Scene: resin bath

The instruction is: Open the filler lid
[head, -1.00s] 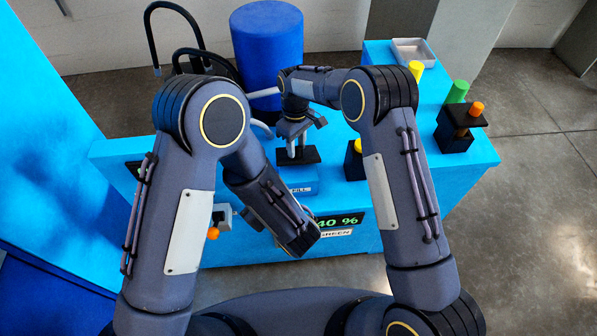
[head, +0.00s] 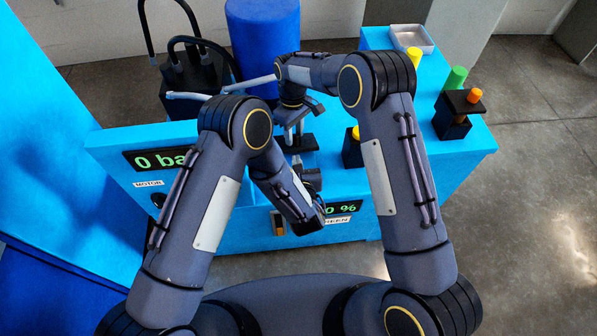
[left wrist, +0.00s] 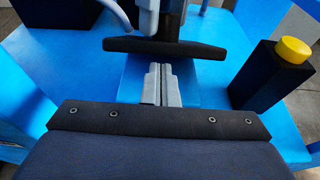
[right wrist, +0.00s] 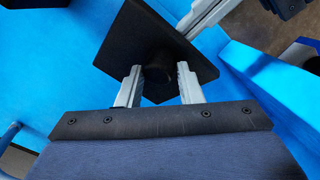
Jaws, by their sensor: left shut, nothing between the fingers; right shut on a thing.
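In the right wrist view the lid (right wrist: 120,45) fills the top centre. My right gripper (right wrist: 158,75) is shut on its knob, one finger on each side. My left gripper (left wrist: 161,72) is shut and empty, its fingertips close to the plate's near edge (left wrist: 165,48). The left fingers also show at the upper right of the right wrist view (right wrist: 205,15). I cannot tell whether they touch the plate.
A black box with a yellow button (left wrist: 293,50) stands right of the lid. A black stand with an orange knob (head: 473,95), a green cylinder (head: 455,80) and a metal tray (head: 411,39) are farther right. A blue drum (head: 262,40) stands behind. A green "0 ba" display (head: 160,160) is at left.

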